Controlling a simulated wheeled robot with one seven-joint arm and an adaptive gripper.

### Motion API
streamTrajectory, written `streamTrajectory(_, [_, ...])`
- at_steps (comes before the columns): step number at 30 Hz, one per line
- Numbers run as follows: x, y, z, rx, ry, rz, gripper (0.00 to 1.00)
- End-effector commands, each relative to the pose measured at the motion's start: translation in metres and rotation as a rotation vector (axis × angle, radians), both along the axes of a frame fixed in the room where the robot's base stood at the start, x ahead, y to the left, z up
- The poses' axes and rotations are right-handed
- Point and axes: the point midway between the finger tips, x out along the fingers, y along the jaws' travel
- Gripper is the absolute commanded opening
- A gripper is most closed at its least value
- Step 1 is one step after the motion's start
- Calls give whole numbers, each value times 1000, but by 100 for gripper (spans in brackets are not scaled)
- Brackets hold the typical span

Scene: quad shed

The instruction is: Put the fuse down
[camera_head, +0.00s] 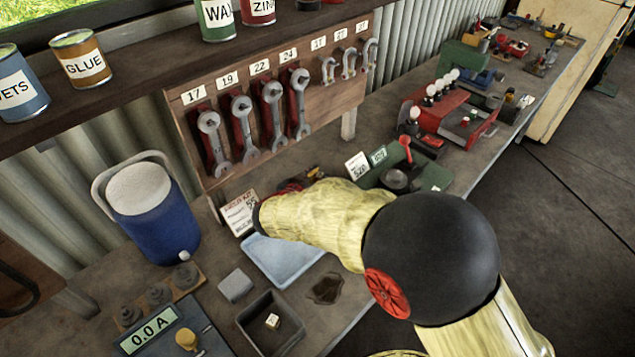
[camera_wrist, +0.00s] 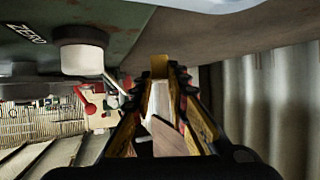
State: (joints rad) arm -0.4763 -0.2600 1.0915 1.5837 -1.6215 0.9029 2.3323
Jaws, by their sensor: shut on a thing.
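My gripper (camera_wrist: 160,90) is shut on a small yellow piece (camera_wrist: 159,66) at its fingertips, which I take for the fuse. Only its end shows, and the fingers hide the rest. In the head view my gripper (camera_head: 304,180) is low over the bench, beyond my pale yellow wrist and partly hidden by it. It is near the white printed card and left of the green device. I cannot tell whether the fuse touches anything below.
A printed card (camera_head: 240,213) stands beside a pale blue tray (camera_head: 284,258). A dark square tray (camera_head: 262,340) holds a small cream cube (camera_head: 272,321). A blue cooler (camera_head: 150,215) stands left, and a green device (camera_head: 432,177) right. Wrenches (camera_head: 240,125) hang on the board behind.

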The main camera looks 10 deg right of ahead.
Motion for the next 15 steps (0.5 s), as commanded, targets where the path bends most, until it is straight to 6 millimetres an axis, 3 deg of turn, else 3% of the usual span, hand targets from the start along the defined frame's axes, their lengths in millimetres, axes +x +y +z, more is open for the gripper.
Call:
streamTrajectory(3, [0, 0, -15, -2, 1, 1, 3])
streamTrajectory(15, [0, 0, -17, -1, -1, 1, 3])
